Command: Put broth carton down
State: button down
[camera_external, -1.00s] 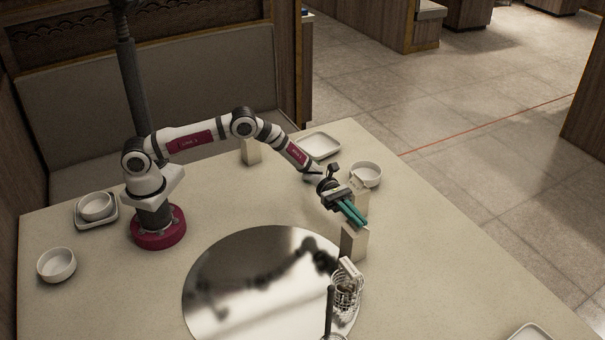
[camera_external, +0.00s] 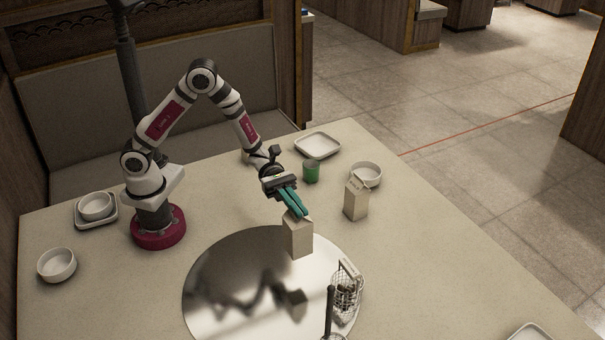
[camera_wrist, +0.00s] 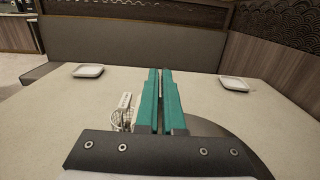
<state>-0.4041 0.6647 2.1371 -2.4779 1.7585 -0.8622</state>
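My gripper (camera_external: 298,210) has two teal fingers and is shut on the top of a pale beige carton (camera_external: 298,240). The carton hangs upright below the fingers, over the back right part of a shiny round plate (camera_external: 215,290). Its dark reflection lies apart from it on the plate, so it looks raised. In the wrist view the teal fingers (camera_wrist: 161,100) are close together, and the carton is mostly hidden behind them. I cannot read any label on it.
A second carton (camera_external: 356,200) stands to the right, near a white bowl (camera_external: 366,174) and a green cup (camera_external: 311,171). A wire basket (camera_external: 346,292) stands on the plate's right edge, near a dark upright handle (camera_external: 329,312). The plate's left part is clear.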

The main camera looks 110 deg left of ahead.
jog(key=s+d, duration=0.3)
jog(key=s, duration=0.1)
jog(key=w+a+f, duration=0.4)
jog(key=a+f, duration=0.6)
jog(key=shift+a+f, duration=0.3)
jog(key=shift+f, duration=0.25)
jog(key=c, duration=1)
grip_release()
jog(key=shift+c, duration=0.2)
